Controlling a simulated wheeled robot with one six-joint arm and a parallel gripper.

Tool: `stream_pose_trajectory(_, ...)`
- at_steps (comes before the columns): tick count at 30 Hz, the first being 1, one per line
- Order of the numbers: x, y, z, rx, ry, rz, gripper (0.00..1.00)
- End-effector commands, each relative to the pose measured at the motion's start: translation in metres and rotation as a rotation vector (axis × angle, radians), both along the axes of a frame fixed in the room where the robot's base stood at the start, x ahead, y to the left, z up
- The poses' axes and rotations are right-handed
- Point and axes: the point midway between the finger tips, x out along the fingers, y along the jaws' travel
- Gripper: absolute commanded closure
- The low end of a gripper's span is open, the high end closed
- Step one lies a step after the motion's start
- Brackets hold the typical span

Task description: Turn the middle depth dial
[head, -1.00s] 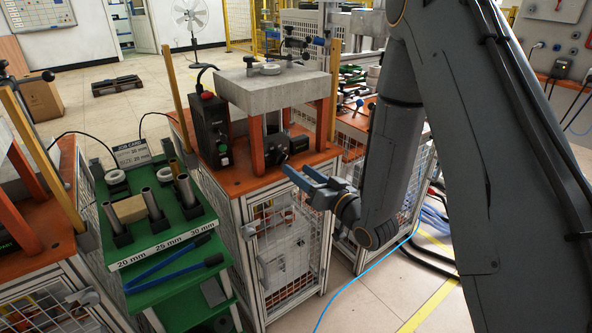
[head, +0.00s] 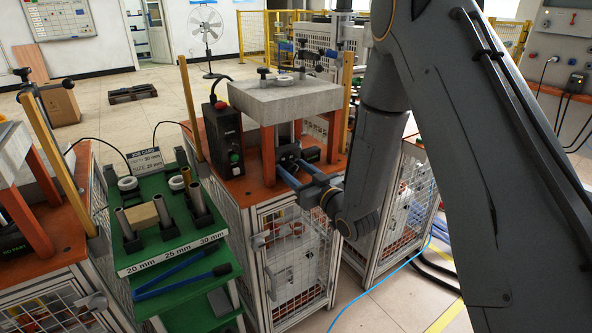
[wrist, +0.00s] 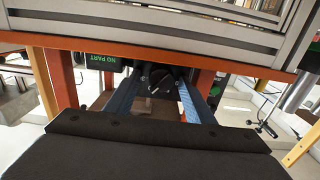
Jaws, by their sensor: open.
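The middle station has a light grey block (head: 285,100) on orange legs (head: 268,155). Beneath it is a dark unit with the depth dial, a round black knob (wrist: 161,77) with a pale mark, seen in the wrist view. In the head view the dial is largely hidden by my gripper. My gripper (head: 291,167) reaches in under the block from the front, between the orange legs. Its blue fingers (wrist: 158,88) are open, one on each side of the dial in the wrist view. I cannot tell whether they touch it.
A black control box (head: 222,140) with a green button stands left of the block. A green cart (head: 160,233) with metal tubes and a job card (head: 143,160) is further left. Orange legs flank my fingers closely. Open floor lies at the back left.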

Motion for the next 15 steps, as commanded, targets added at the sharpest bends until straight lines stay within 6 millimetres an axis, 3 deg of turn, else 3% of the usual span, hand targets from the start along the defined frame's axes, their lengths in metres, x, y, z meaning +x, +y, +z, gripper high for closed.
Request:
stream_pose_trajectory(8, 0.0011, 0.0014, -0.0002, 0.001, 0.001, 0.001, 0.53)
stream_pose_trajectory(15, 0.0010, 0.0010, -0.0003, 0.001, 0.001, 0.000, 0.92)
